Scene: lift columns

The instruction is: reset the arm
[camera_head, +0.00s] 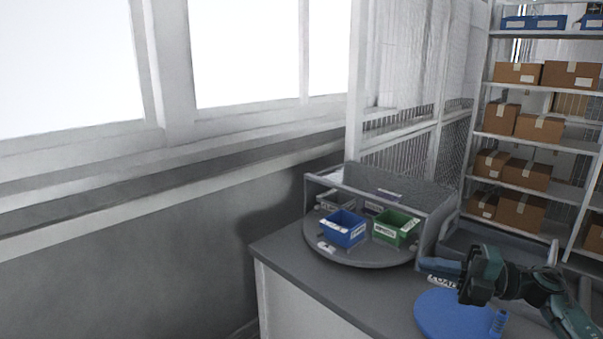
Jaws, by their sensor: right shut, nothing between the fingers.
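My right arm comes in from the lower right, and my right gripper (443,267) points left over the grey counter (330,292). Its fingers are together and hold nothing. It is near a round blue disc (445,314) on the counter, which lies below it in the picture. My left gripper is not in view.
A grey turntable (345,254) on the counter bears a blue bin (343,229) and a green bin (396,227), beside a low grey partition. A shelf (552,144) with several cardboard boxes stands behind at right. Windows and a wall fill the left.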

